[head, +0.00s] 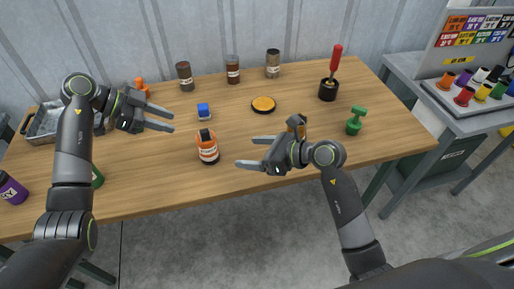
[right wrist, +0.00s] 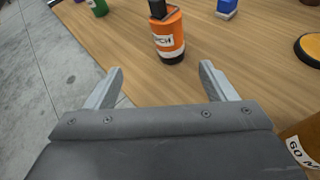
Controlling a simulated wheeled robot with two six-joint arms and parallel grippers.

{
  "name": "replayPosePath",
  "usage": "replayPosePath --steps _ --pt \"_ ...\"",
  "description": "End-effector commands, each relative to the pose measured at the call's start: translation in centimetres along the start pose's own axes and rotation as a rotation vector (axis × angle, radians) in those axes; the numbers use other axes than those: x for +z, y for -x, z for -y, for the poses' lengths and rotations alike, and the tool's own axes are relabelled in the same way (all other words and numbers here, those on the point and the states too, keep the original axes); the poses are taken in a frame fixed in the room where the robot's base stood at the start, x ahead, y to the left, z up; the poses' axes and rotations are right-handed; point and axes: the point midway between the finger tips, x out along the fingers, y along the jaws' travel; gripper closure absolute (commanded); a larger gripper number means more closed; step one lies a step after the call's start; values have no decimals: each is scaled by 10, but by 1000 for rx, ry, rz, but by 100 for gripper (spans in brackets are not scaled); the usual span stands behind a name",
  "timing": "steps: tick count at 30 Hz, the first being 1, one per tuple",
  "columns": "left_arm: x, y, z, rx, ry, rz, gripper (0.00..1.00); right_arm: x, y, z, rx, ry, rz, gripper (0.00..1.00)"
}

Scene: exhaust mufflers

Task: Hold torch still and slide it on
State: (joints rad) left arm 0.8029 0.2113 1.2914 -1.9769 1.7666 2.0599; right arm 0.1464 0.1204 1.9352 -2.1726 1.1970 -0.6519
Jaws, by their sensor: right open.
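The torch (head: 208,152) is an orange cylinder with a white label and a black part on top, standing upright near the front middle of the table. It also shows in the right wrist view (right wrist: 171,28), ahead of the fingers, its top partly cut off by the frame. My right gripper (head: 246,151) is open and empty, to the right of the torch and apart from it, fingers pointing towards it. Its two fingers show spread in the right wrist view (right wrist: 161,80). My left gripper (head: 173,121) is open and empty, up and left of the torch, not touching it.
A blue block (head: 203,112) sits behind the torch and an orange disc (head: 263,105) lies to the right of that. Several brown jars line the back. A green object (head: 354,121) stands at right, a metal tray (head: 44,124) at left. Bare wood surrounds the torch.

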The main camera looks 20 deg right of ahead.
Motion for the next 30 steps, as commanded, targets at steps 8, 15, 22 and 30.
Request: replayPosePath --steps 8,15,22,30 --pt "0 0 0 0 0 0 64 2 -5 10 -42 106 -5 23" --pt "0 0 0 0 0 0 64 2 -47 11 -39 101 -4 23" --pt "0 0 0 0 0 0 64 2 -91 12 -39 101 -6 23" --pt "0 0 0 0 0 0 64 1 -136 14 -38 101 -7 23"
